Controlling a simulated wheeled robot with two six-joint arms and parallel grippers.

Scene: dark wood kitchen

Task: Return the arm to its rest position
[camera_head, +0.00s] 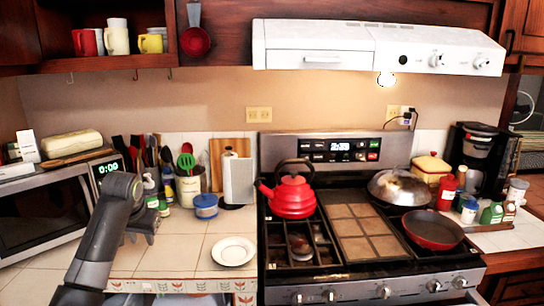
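My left arm rises from the lower left of the head view. Its gripper (148,236) is over the left counter, in front of the jars, and points away from me and downward. The fingers are small and dark, and I cannot tell whether they are open or shut. I see no object held in it. My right arm and gripper are not in view.
A white saucer (233,251) lies on the counter right of my gripper. A microwave (45,215) stands left. The stove holds a red kettle (293,195) and a red pan (432,230). A blue-lidded tub (206,207) stands behind.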

